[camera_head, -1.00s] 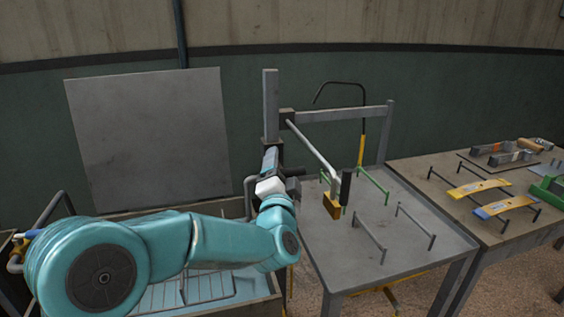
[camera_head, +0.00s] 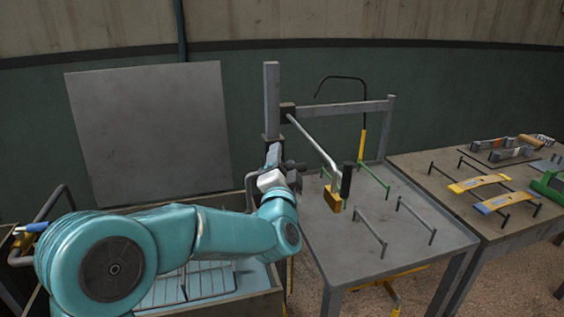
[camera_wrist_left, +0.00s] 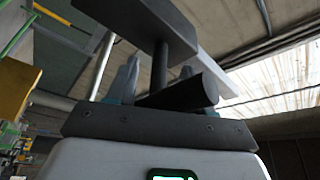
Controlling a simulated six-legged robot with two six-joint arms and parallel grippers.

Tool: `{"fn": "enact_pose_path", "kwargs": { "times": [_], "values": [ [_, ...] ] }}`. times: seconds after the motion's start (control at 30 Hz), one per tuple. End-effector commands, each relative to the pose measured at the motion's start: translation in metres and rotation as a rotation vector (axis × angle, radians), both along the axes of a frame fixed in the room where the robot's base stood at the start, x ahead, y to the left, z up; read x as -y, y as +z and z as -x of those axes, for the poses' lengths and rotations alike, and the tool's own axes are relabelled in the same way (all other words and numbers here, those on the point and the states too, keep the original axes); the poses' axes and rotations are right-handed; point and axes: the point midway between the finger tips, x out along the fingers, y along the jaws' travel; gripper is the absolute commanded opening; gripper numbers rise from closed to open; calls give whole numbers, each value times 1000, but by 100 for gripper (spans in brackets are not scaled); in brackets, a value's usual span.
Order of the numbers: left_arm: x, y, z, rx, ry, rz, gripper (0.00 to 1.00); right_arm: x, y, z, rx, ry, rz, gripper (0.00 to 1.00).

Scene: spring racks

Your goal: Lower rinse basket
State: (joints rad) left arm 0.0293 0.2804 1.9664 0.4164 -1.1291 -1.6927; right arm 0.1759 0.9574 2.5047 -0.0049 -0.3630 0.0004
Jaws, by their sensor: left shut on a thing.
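My left gripper (camera_head: 284,179) is beside the upright post, above the right end of the basin (camera_head: 232,307). It is shut on a dark bar-like handle (camera_wrist_left: 180,92), which lies between its fingers in the left wrist view. In the head view my wrist partly hides this grip. A wire rack, seemingly the rinse basket (camera_head: 208,282), sits low in the pale blue basin, partly hidden behind my left arm. I cannot tell how the handle joins the basket. My right gripper is not in view.
A grey post (camera_head: 271,95) carries a rod with a yellow block (camera_head: 333,196) over a grey table (camera_head: 335,262) with small rails. A grey panel (camera_head: 150,135) stands behind the basin.

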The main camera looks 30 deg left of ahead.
Motion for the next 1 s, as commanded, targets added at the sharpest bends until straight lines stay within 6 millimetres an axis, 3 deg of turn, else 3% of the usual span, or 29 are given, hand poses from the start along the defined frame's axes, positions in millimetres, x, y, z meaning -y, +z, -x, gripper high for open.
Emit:
{"fn": "enact_pose_path", "kwargs": {
  "times": [0.03,0.6,0.8,1.0],
  "values": [
    [1,-18,0,-9,-4,14,0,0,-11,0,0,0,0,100],
    [2,-136,-1,-13,-7,14,0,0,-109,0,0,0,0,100],
    [3,-157,-1,-11,-9,12,0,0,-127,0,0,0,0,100],
    [3,-161,-1,-13,-9,14,0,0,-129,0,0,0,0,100]
  ]
}}
